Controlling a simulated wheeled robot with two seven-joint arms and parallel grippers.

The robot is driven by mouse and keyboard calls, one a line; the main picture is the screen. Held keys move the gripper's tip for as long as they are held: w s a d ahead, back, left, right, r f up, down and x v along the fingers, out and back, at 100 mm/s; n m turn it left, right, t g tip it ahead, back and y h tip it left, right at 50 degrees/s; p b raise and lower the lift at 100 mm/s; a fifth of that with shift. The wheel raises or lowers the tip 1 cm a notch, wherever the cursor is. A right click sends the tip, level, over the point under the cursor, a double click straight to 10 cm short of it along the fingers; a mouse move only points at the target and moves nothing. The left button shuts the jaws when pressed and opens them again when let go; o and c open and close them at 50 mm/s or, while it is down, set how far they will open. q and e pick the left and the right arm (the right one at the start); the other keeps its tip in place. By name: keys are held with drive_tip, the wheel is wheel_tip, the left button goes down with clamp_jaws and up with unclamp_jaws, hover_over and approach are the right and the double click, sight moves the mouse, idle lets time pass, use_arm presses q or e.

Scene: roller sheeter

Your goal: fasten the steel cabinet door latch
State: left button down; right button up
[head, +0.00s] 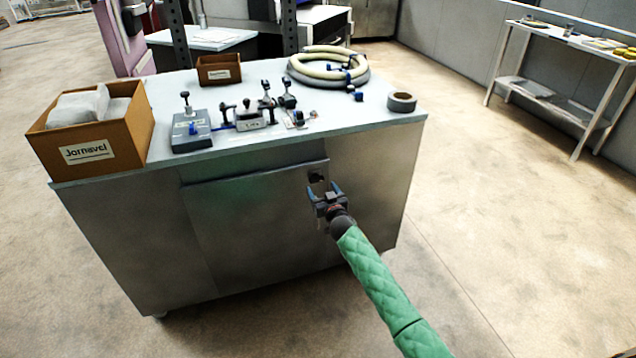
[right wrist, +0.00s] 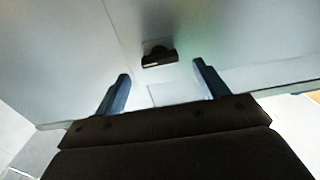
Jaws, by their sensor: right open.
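The steel cabinet (head: 140,240) stands ahead, with its door (head: 245,225) on the front face. The door looks closed or nearly so; I cannot tell whether it is flush. The dark latch (head: 316,176) sits near the door's upper right edge. In the right wrist view the latch (right wrist: 158,57) is a small black handle on the grey metal, lying roughly crosswise. My right gripper (head: 325,190) is just in front of and below the latch. Its two blue-grey fingers (right wrist: 160,84) are spread apart, with the latch beyond and between them, apparently untouched. My left gripper is not in view.
The cabinet top holds a cardboard box (head: 98,128), a small brown box (head: 219,70), a coiled hose (head: 328,66), a tape roll (head: 401,102) and several clamp-like fittings. A shelf table (head: 565,85) stands at the right. The floor right of the cabinet is clear.

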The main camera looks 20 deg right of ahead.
sight(316, 179)
drive_tip(key=shift+w, duration=2.4)
drive_tip(key=c, duration=1)
